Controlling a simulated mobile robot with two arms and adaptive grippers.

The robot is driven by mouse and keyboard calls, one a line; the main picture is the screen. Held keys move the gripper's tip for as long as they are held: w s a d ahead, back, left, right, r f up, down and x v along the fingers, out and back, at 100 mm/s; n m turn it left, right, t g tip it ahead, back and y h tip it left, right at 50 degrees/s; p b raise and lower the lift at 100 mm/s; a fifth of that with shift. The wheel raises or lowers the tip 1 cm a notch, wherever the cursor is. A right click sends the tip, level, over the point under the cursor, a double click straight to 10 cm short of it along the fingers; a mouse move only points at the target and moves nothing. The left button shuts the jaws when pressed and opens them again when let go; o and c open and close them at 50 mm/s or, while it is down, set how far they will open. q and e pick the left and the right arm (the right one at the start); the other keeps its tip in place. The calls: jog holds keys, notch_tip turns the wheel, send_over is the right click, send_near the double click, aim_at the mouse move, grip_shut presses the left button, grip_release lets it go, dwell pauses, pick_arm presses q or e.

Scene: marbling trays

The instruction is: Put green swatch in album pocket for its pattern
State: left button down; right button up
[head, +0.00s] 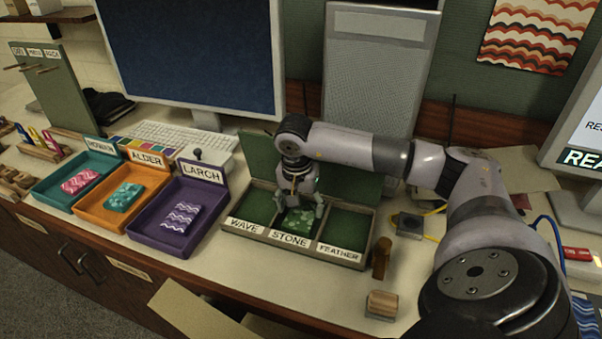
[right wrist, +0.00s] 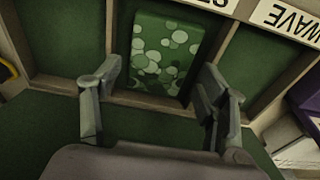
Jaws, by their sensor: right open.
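The green swatch (head: 298,221), with pale round spots like stones, lies in the middle pocket of the album (head: 293,251), behind the label STONE. It also shows in the right wrist view (right wrist: 165,52), lying in that pocket. The pockets WAVE (head: 256,206) and FEATHER (head: 346,228), on either side, look empty. My right gripper (head: 302,205) is open over the middle pocket. In the right wrist view its fingers stand apart on either side of the swatch's near end, with nothing visibly gripped. My left gripper is not in view.
Left of the album stand a purple LARCH tray (head: 158,239), an orange ALDER tray (head: 113,219) and a teal tray (head: 62,197), each holding a patterned swatch. A wooden stamp-like piece (head: 381,258) and a small block (head: 381,304) lie right of the album.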

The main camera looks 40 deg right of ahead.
aim_at(298, 220)
notch_tip(298, 220, up, 9)
jog(key=a+b, duration=0.1)
jog(key=shift+s+a+r, duration=0.15)
jog(key=shift+s, duration=0.15)
